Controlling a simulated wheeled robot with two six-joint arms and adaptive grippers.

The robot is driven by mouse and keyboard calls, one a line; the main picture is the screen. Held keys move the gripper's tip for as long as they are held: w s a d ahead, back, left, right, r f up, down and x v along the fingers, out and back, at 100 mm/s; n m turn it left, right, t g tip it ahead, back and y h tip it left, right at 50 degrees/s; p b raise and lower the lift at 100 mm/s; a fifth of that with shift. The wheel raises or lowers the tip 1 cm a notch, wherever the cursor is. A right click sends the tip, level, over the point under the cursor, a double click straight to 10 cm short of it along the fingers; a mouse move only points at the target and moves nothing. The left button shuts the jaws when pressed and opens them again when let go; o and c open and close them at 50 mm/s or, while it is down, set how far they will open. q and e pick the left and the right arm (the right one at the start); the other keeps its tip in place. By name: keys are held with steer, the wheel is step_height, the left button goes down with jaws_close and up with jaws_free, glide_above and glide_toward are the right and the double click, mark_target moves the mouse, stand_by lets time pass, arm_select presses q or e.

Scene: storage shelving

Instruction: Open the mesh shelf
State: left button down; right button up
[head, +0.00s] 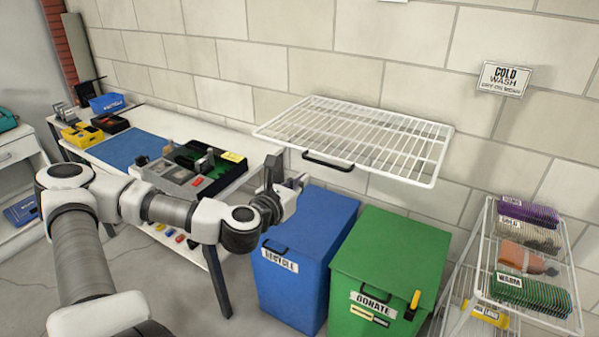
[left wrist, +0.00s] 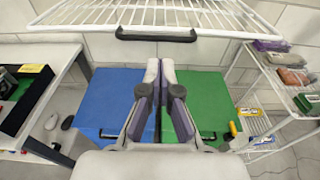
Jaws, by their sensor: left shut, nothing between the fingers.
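The white wire mesh shelf (head: 350,133) is on the block wall, flat and empty, above two bins. A black handle (head: 327,160) is on its front edge. In the left wrist view the mesh shelf (left wrist: 215,12) crosses the top, with the handle (left wrist: 156,35) near the middle. My left gripper (head: 285,172) is in front of the shelf, a little left of and below the handle, apart from it. In the left wrist view my left gripper (left wrist: 159,68) points up below the handle, its fingers shut and empty. My right gripper is out of view.
A blue bin (head: 315,225) and a green bin (head: 400,255) stand below the shelf. A table (head: 185,130) with trays and tools is at the left. A wire rack (head: 500,270) with folded cloths is at the right. A sign (head: 503,78) hangs on the wall.

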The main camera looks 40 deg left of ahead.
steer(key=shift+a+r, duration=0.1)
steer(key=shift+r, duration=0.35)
